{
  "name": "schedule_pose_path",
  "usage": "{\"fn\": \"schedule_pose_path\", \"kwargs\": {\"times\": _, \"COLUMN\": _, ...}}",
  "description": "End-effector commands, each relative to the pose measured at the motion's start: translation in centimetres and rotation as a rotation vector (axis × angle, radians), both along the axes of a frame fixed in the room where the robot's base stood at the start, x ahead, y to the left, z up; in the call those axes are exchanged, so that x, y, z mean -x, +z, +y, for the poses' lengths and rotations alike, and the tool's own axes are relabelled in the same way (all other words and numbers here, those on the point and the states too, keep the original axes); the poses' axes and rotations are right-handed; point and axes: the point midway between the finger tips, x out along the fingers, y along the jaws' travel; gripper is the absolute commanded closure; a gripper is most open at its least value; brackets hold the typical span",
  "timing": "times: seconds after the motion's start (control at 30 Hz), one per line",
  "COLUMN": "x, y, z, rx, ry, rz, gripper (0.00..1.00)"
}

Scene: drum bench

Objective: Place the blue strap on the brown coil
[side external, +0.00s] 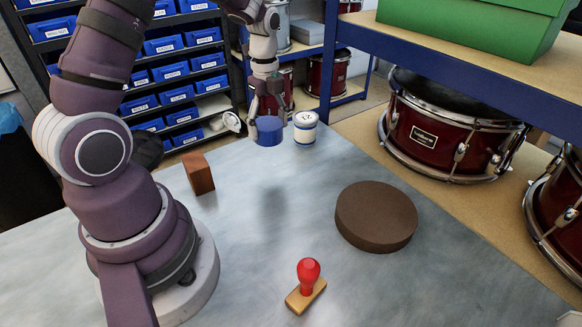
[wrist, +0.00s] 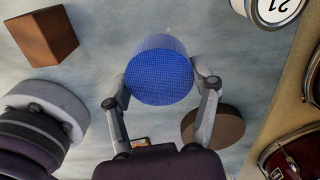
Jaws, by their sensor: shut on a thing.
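The blue strap (side external: 269,130) is a round, rolled piece with a woven face. My gripper (side external: 268,118) is shut on it and holds it in the air above the table, with a shadow below. In the wrist view the blue strap (wrist: 160,72) sits between the two fingers of my gripper (wrist: 161,82). The brown coil (side external: 376,217) is a wide, flat disc lying on the table, to the right of and nearer than the held strap. It also shows in the wrist view (wrist: 228,128), partly hidden behind a finger. Nothing lies on its top.
A white jar with a blue band (side external: 305,127) stands close to the right of my gripper. A brown block (side external: 198,173) is at left, and a red-handled stamp (side external: 307,284) lies in front. A blue-edged shelf (side external: 450,70) and red drums (side external: 440,130) border the right.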

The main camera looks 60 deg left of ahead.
Motion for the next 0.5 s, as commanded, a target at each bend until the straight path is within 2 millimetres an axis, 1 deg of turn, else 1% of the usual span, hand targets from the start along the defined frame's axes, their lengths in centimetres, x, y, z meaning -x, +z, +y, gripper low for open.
{"fn": "schedule_pose_path", "kwargs": {"times": 0.03, "x": -0.1, "y": 0.8, "z": 0.0, "rx": -0.002, "ry": -0.003, "rz": -0.005, "gripper": 0.75}}
{"fn": "schedule_pose_path", "kwargs": {"times": 0.07, "x": -0.1, "y": 1.2, "z": -0.2, "rx": -0.001, "ry": -0.008, "rz": -0.004, "gripper": 0.75}}
{"fn": "schedule_pose_path", "kwargs": {"times": 0.17, "x": 0.1, "y": 1.9, "z": -1.9, "rx": -0.002, "ry": -0.057, "rz": -0.001, "gripper": 0.75}}
{"fn": "schedule_pose_path", "kwargs": {"times": 0.27, "x": 0.8, "y": 1.9, "z": -5.3, "rx": -0.003, "ry": -0.163, "rz": 0.002, "gripper": 0.75}}
{"fn": "schedule_pose_path", "kwargs": {"times": 0.3, "x": 1.3, "y": 1.8, "z": -6.9, "rx": -0.005, "ry": -0.216, "rz": 0.003, "gripper": 0.75}}
{"fn": "schedule_pose_path", "kwargs": {"times": 0.37, "x": 2.4, "y": 1.6, "z": -9.3, "rx": -0.006, "ry": -0.298, "rz": 0.003, "gripper": 0.75}}
{"fn": "schedule_pose_path", "kwargs": {"times": 0.4, "x": 3.3, "y": 1.5, "z": -10.8, "rx": -0.006, "ry": -0.355, "rz": 0.003, "gripper": 0.75}}
{"fn": "schedule_pose_path", "kwargs": {"times": 0.47, "x": 4.9, "y": 1.2, "z": -12.8, "rx": -0.005, "ry": -0.442, "rz": 0.001, "gripper": 0.75}}
{"fn": "schedule_pose_path", "kwargs": {"times": 0.5, "x": 6.0, "y": 1.0, "z": -13.9, "rx": -0.005, "ry": -0.496, "rz": 0.001, "gripper": 0.75}}
